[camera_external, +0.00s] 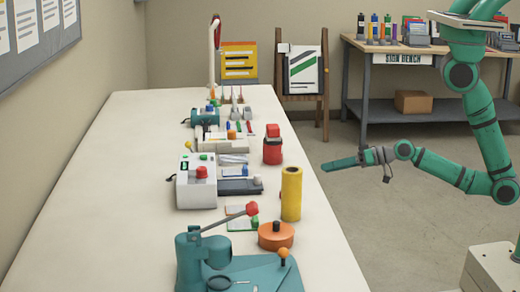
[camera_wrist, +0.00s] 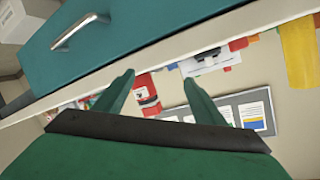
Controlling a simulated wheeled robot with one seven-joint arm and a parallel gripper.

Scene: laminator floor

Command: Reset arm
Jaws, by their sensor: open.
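My gripper (camera_external: 340,163) is at the end of my green arm, stretched out level to the left, in the air over the floor just off the right side of the long white table (camera_external: 140,150). In the wrist view my gripper (camera_wrist: 158,80) shows two green fingers spread apart with nothing between them. A red bottle-like object (camera_wrist: 147,92) shows beyond the gap between the fingers, apart from them. In the external view a red container (camera_external: 272,148) stands upright on the table, left of my gripper.
A yellow cylinder (camera_external: 291,194) and an orange round tin (camera_external: 276,236) stand near the table's right edge. A teal lever press (camera_external: 235,272) is at the front. A sign bench (camera_external: 405,57) with a cardboard box (camera_external: 413,102) stands at the back right. Floor around my gripper is clear.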

